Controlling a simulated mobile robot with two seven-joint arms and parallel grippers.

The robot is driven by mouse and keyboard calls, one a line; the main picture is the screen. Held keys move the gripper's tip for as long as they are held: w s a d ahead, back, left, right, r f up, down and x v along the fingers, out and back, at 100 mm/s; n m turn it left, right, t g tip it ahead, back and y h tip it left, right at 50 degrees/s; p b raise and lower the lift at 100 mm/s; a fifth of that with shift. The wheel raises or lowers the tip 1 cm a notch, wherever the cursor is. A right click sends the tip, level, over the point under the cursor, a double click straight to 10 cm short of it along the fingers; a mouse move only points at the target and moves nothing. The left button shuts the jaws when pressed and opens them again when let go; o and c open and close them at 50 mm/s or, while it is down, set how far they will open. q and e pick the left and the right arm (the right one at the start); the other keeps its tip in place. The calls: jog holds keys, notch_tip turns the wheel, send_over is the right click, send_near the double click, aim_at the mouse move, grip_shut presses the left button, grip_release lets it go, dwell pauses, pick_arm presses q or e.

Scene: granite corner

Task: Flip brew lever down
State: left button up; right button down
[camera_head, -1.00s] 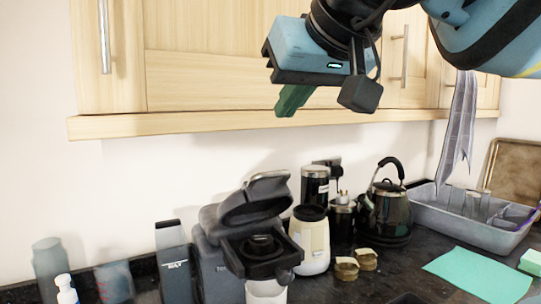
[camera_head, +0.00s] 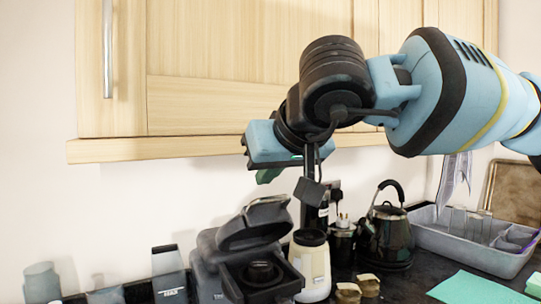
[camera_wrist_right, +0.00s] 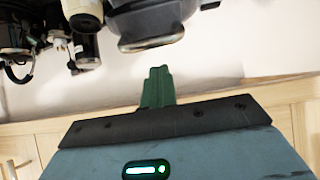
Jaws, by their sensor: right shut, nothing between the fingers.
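The dark coffee machine (camera_head: 207,262) stands on the counter in the head view, its brew lever and lid (camera_head: 254,225) raised at a tilt above the brewing head. In the wrist view, the raised lid's rounded end (camera_wrist_right: 150,38) shows just beyond my fingers. My right gripper (camera_head: 268,176) is shut and empty, with green fingers, above and slightly right of the lid and apart from it. Its shut fingers also show in the wrist view (camera_wrist_right: 157,88). My left gripper is not in view.
A cream canister (camera_head: 312,268), a black kettle (camera_head: 386,235) and small brown pots (camera_head: 347,292) stand right of the machine. A grey dish rack (camera_head: 470,240) is farther right. Wooden cupboards (camera_head: 220,105) hang above, close behind my right arm.

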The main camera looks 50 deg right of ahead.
jog(key=shift+s+a+f, duration=0.15)
jog(key=shift+s+f, duration=0.05)
jog(key=shift+s, duration=0.2)
jog(key=shift+s+a+f, duration=0.15)
jog(key=shift+s, duration=0.25)
jog(key=shift+s+f, duration=0.15)
jog(key=shift+f, duration=0.05)
jog(key=shift+f, duration=0.1)
